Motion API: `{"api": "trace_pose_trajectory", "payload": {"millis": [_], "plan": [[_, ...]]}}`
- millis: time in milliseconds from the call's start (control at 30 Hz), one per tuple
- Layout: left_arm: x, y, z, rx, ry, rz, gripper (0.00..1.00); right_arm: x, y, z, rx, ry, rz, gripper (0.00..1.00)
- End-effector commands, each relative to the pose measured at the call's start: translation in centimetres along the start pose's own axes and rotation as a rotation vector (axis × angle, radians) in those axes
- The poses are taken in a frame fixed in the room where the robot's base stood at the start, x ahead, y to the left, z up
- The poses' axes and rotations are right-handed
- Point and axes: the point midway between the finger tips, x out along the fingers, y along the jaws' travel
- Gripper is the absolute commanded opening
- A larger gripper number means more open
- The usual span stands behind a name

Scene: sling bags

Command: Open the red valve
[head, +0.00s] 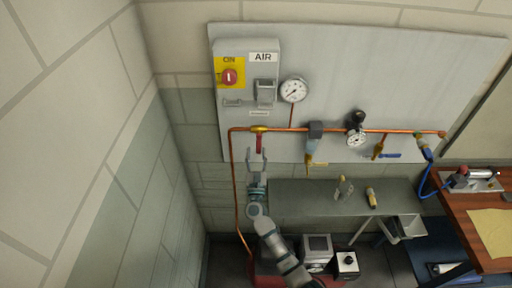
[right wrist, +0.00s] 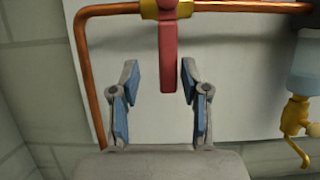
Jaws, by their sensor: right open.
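The red valve is a red lever handle (head: 259,144) hanging down from a yellow valve body (head: 259,129) on the copper pipe, on the left part of the wall panel in the head view. In the right wrist view the red handle (right wrist: 168,55) points straight down from the yellow body (right wrist: 182,8). My right gripper (head: 257,154) is open just below and around the handle's lower end. In the right wrist view its two blue-padded fingers (right wrist: 160,82) stand on either side of the handle's lower tip, apart from it. My left gripper is not in view.
Copper pipe (head: 205,129) is hidden nowhere near the gripper; it runs across the grey panel (head: 400,80). A switch box (head: 247,75), gauge (head: 293,90) and blue-handled valve (head: 388,155) are on the panel. A grey shelf (head: 310,195) lies right of my arm; a wooden bench (head: 465,225) stands at right.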

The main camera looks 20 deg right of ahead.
Motion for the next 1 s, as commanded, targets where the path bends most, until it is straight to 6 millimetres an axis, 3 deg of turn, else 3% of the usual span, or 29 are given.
{"api": "trace_pose_trajectory", "payload": {"millis": [167, 500, 700, 1000], "plan": [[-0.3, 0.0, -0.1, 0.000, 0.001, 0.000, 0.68, 1.9, -0.2, -0.1, 0.000, 0.000, -0.001, 0.46], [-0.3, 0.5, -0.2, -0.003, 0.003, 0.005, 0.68, 2.1, 0.2, 0.0, -0.003, -0.001, 0.001, 0.46], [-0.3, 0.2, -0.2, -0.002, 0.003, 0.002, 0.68, 2.1, 0.2, 0.0, -0.003, 0.000, 0.002, 0.00], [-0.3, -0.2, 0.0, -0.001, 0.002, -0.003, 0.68, 2.2, 0.3, 0.0, -0.006, -0.001, 0.006, 0.00]]}}
